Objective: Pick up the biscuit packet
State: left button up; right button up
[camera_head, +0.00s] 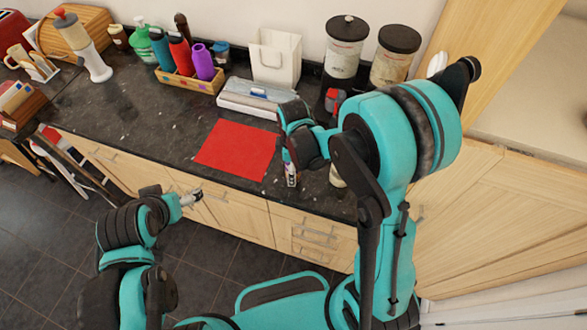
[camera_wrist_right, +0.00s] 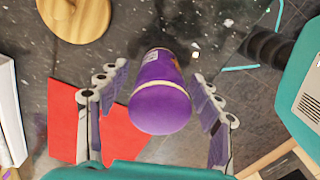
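A purple cylinder with a pale band and a printed label, which looks like the biscuit packet (camera_wrist_right: 160,95), is in the right wrist view. My right gripper (camera_wrist_right: 158,118) has its fingers spread on either side of it, with gaps between fingers and packet. In the head view my right gripper (camera_head: 291,172) is low over the counter, right of the red mat (camera_head: 236,148), and the packet is not clearly visible behind it. My left gripper (camera_head: 191,197) is in front of the drawers, away from the packet; its finger opening is too small to judge.
The dark counter (camera_head: 190,125) holds a wooden crate of bottles (camera_head: 190,82), a white paper bag (camera_head: 275,57), a grey-white box (camera_head: 250,98) and two dark-lidded jars (camera_head: 345,45) along the back. A round wooden object (camera_wrist_right: 75,15) is near the packet.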

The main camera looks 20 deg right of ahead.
jog(key=c, duration=1.1)
